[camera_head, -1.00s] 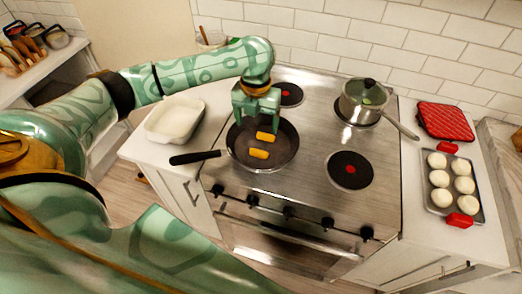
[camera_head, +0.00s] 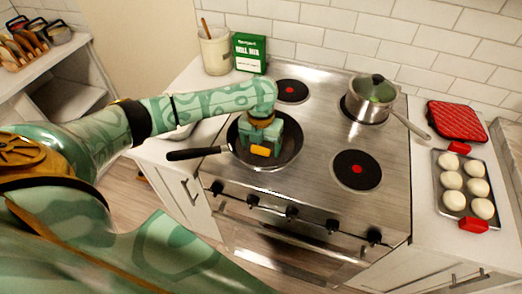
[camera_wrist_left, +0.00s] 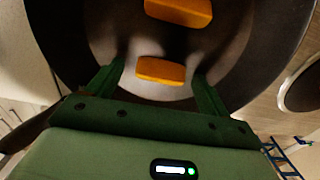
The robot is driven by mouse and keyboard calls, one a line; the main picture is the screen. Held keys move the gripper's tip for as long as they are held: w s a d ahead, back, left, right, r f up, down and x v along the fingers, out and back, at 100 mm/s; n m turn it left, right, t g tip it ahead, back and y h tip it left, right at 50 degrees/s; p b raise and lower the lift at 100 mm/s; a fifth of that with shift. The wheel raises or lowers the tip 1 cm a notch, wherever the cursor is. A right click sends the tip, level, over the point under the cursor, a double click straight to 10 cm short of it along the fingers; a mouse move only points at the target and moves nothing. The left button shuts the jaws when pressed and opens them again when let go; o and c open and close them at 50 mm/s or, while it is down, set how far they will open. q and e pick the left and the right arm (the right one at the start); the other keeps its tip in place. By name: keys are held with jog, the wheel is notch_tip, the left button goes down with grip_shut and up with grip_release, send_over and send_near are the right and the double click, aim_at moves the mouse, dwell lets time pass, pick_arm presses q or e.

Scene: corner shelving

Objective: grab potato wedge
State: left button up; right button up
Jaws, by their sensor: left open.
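Two orange-yellow potato wedges lie in the dark frying pan (camera_head: 288,158) on the stove's front left. One wedge (camera_head: 260,150) shows in the head view; the other is hidden there by my gripper. My left gripper (camera_head: 262,143) is low over the pan, pointing down. In the left wrist view both fingers of the open gripper (camera_wrist_left: 160,80) reach down on either side of the nearer wedge (camera_wrist_left: 161,71), with gaps to both. The farther wedge (camera_wrist_left: 180,11) lies beyond the fingertips, at the picture's top. My right gripper is not in view.
The pan's handle (camera_head: 195,153) points left. A lidded pot (camera_head: 369,98) stands on the back right burner. To the right are a red mat (camera_head: 457,121) and a tray (camera_head: 436,190) of white buns. A utensil crock (camera_head: 215,50) and green box (camera_head: 249,53) stand behind.

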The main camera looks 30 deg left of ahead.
pick_arm(q)
jog(key=c, duration=1.1)
jog(key=shift+o, duration=0.2)
jog(key=shift+r, duration=0.1)
